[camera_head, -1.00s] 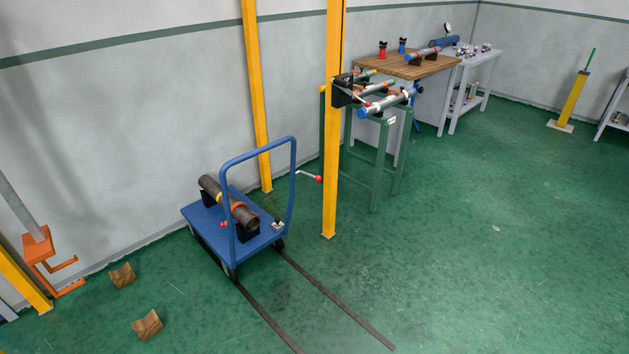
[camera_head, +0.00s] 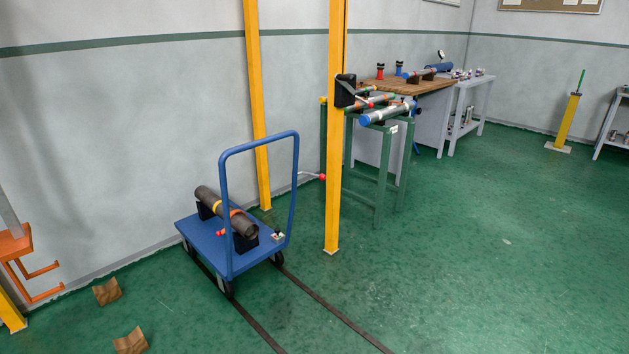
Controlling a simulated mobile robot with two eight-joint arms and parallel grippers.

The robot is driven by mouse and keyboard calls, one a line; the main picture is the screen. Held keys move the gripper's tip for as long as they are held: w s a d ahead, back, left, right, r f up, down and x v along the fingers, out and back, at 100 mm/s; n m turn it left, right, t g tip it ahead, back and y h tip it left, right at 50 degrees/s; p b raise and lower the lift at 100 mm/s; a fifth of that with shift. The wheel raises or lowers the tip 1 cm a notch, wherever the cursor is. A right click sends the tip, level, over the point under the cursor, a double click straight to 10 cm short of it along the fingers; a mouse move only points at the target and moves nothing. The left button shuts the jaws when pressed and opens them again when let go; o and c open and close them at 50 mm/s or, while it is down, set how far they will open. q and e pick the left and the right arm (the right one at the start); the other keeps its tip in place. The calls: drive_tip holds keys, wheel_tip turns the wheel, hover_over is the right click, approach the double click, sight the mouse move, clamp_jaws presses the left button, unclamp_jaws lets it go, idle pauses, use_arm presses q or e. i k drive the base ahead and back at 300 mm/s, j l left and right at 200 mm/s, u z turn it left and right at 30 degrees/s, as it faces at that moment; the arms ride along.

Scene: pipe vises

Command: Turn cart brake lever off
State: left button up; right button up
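A blue cart (camera_head: 203,234) with a tall blue push handle (camera_head: 224,200) stands on the green floor left of centre. A dark pipe (camera_head: 228,212) with yellow and orange bands lies on black supports on its deck. A small red-tipped part (camera_head: 221,233) shows at the deck's side, and a small pale and dark fitting (camera_head: 278,237) sits at the deck's near right corner. I cannot tell for certain which of these is the brake lever, or its position. Neither of my grippers is in view.
Yellow posts (camera_head: 336,200) stand behind and right of the cart. A red-knobbed rod (camera_head: 322,177) sticks out beside one post. A green stand (camera_head: 384,170) holds pipes. Dark floor strips (camera_head: 320,299) run forward; the right floor is clear.

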sight(321, 176)
drive_tip(key=i+l+u, duration=0.25)
drive_tip(key=i+l, duration=0.25)
drive_tip(key=i+l+u, duration=0.25)
drive_tip(key=i+l, duration=0.35)
